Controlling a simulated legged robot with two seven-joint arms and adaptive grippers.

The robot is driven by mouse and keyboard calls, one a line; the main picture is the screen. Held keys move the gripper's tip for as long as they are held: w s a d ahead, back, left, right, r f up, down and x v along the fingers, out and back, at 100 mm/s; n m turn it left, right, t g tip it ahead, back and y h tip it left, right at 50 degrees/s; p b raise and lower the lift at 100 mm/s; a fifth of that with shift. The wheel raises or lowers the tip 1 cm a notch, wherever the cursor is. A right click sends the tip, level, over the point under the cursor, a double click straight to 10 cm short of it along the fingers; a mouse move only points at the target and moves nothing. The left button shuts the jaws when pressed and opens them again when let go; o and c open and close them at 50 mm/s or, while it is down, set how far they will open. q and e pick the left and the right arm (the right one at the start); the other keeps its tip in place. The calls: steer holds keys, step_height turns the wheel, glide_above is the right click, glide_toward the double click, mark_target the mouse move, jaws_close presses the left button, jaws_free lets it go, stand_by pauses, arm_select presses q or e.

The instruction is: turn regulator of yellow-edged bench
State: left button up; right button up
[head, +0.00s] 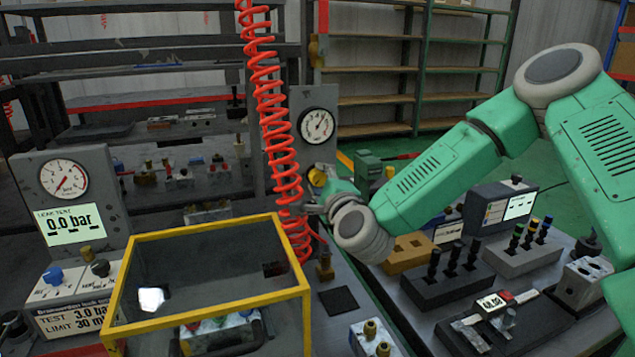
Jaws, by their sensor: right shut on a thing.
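The yellow-edged bench carries a clear box with a yellow frame (205,308) in the front middle. Behind it stands a grey upright panel (300,98) with a round white dial gauge (317,125). Below the gauge is the regulator, with a yellow part (318,177) showing. My right arm comes in from the right, and my right gripper (318,203) is at the panel just below the gauge, shut on the regulator. The wrist and fingers hide much of that spot. My left gripper is not in view.
A red coiled hose (270,120) hangs beside the panel. A leak-test unit (66,200) reading 0.0 bar stands at left. Shelves stand behind.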

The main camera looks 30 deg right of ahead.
steer(key=shift+s+d+f, duration=0.1)
steer(key=shift+f, duration=0.3)
steer(key=o, duration=1.1)
steer(key=shift+o, duration=0.2)
steer(key=shift+d+r, duration=0.1)
steer(key=shift+d, duration=0.05)
steer(key=shift+s, duration=0.15)
steer(key=v, duration=1.1)
steer(key=shift+s, duration=0.35)
